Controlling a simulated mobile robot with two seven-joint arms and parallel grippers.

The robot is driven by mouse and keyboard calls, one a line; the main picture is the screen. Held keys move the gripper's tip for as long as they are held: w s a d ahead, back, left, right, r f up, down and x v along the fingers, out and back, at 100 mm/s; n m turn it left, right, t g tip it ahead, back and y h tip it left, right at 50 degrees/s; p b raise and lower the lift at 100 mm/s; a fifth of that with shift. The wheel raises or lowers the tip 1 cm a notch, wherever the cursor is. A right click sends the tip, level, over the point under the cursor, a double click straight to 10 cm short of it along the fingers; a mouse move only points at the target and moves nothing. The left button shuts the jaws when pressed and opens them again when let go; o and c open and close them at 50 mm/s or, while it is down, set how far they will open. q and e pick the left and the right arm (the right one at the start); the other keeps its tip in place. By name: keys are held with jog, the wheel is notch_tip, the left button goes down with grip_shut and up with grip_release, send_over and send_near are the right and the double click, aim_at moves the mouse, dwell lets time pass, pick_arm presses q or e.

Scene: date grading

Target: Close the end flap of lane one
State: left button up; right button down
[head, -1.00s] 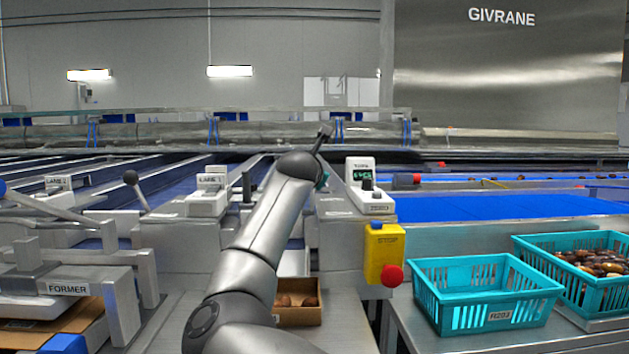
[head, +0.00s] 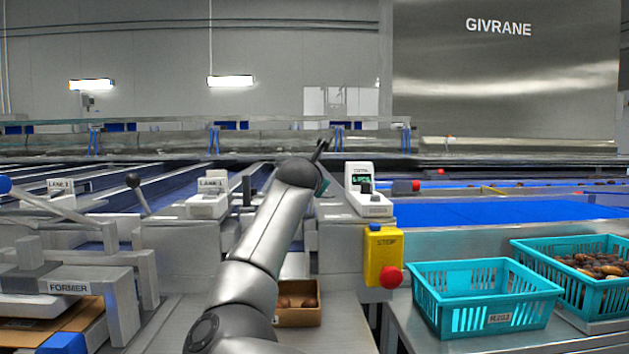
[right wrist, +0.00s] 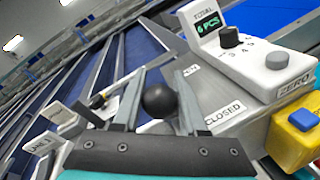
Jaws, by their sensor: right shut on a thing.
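My right gripper (right wrist: 158,98) is shut on the black ball knob (right wrist: 159,101) of a lever in the right wrist view. The knob sits between its two fingers, beside a plate marked CLOSED (right wrist: 222,113). In the head view my right arm reaches up from the bottom middle and hides the knob and lever. The lane 1 label stands on a white unit (head: 208,206) left of the arm, and also shows in the right wrist view (right wrist: 40,142). I cannot make out the end flap itself, so its position is unclear. My left gripper is out of view.
A white counter (head: 368,203) reads 6 PCS right of the arm. Below it are a yellow stop box (head: 384,248) and teal baskets (head: 485,290), one holding dates. A cardboard box (head: 298,316) sits low beside my arm. Another black-knobbed lever (head: 132,179) stands left.

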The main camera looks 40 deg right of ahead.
dwell(0.4)
jog(key=shift+c, duration=2.4)
grip_release()
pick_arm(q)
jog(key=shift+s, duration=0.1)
pick_arm(e)
jog(key=shift+a, duration=0.1)
jog(key=shift+s+a+r, duration=0.15)
jog(key=shift+s+a, duration=0.2)
jog(key=shift+a, duration=0.1)
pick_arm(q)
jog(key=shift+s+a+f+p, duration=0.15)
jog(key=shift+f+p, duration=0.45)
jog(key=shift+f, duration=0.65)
pick_arm(e)
jog(key=v, duration=1.4)
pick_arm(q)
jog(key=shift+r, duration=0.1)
pick_arm(e)
jog(key=shift+r, duration=0.1)
